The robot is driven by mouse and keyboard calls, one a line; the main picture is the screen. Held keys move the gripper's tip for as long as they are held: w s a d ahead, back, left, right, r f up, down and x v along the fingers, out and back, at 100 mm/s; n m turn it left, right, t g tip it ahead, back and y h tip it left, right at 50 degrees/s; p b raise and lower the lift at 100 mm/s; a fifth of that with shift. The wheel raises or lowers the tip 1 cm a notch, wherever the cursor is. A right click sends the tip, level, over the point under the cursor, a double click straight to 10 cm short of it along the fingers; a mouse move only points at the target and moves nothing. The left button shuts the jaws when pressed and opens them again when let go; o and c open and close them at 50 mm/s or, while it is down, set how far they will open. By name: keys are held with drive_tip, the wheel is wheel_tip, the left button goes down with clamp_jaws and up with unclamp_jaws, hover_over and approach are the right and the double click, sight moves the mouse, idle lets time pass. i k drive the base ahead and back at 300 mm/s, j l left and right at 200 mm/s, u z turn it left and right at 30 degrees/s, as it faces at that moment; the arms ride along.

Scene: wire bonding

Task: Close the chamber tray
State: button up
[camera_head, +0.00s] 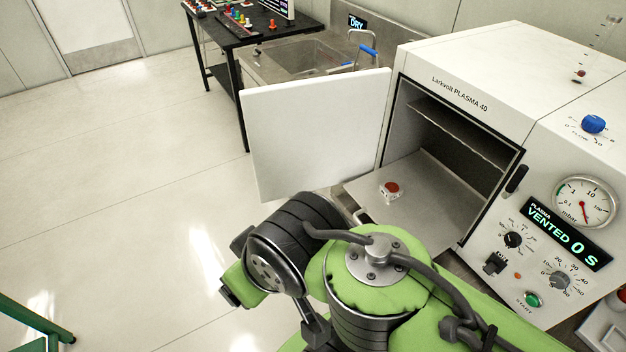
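The chamber tray (425,195) is a flat grey metal plate at the lower level of the plasma machine's chamber (470,165). It sticks out of the chamber opening toward the lower left. A small white piece with a red round top (390,189) lies on it. The tray's near front edge is partly hidden behind my arm. The white chamber door (315,130) stands swung wide open to the left. My green and black arm fills the bottom middle, in front of the tray. My gripper's fingers do not show, so I cannot see whether they touch the tray.
The white plasma machine (505,60) stands at the right, with a gauge, knobs and a display reading "VENTED 0 S" (565,232). A fixed shelf (460,135) crosses the chamber above the tray. A sink (300,58) and black table (235,30) stand behind.

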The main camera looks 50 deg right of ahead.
sight(436, 206)
drive_tip(key=z, duration=2.1)
drive_tip(key=j+z, duration=0.35)
drive_tip(key=j, duration=1.35)
